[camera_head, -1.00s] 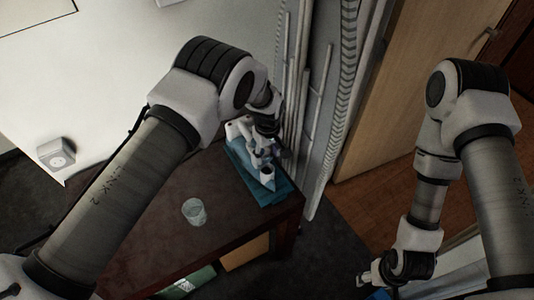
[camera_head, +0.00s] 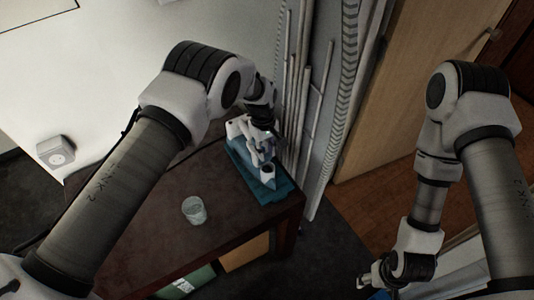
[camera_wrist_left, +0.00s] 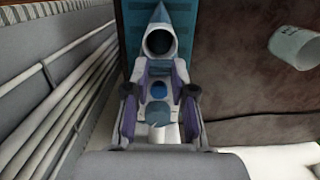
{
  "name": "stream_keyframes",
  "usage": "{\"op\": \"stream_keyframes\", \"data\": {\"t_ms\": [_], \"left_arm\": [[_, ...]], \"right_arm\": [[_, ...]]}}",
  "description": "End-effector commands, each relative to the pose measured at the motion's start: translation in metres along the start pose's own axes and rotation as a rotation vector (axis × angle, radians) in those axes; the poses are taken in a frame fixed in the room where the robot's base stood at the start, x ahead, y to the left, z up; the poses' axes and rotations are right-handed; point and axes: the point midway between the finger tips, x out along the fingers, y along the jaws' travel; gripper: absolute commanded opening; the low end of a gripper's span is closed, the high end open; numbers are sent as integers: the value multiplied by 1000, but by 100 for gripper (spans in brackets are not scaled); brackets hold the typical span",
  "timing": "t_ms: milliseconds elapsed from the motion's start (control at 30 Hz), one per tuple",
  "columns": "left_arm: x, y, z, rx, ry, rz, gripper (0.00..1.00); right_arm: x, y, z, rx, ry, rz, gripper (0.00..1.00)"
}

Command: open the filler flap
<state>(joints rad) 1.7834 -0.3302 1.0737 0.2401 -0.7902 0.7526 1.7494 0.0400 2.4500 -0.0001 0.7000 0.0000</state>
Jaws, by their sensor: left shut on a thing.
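A white and blue iron (camera_head: 268,179) with a pointed nose rests on a teal mat (camera_head: 280,193) at the dark table's right end. In the left wrist view the iron's nose (camera_wrist_left: 160,16) points up, with a dark round opening (camera_wrist_left: 160,41) behind it. My left gripper (camera_wrist_left: 158,100) is over the iron, its fingers on either side of a part with a round blue piece between them. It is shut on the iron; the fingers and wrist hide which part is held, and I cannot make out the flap. My right gripper (camera_head: 374,281) is low at right, away from the table.
White vertical pipes (camera_head: 296,100) run close behind the iron. A wooden door (camera_head: 405,90) is at right. The table's front is mostly clear.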

Motion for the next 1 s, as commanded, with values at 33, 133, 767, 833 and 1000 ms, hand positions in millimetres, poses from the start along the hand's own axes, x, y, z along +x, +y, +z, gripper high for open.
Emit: {"op": "stream_keyframes", "data": {"t_ms": [33,133,767,833,1000], "left_arm": [[-1,0,0,1,3,1,0],[-1,1,0,1,3,1,0],[-34,1,-1,1,7,2,50],[-52,1,-1,0,7,3,50],[-95,1,-1,1,7,2,50]], "right_arm": [[-1,0,0,0,1,0,61],[-1,0,0,0,1,0,61],[-1,0,0,0,1,0,61],[-1,0,0,0,1,0,61],[-1,0,0,0,1,0,61]]}}
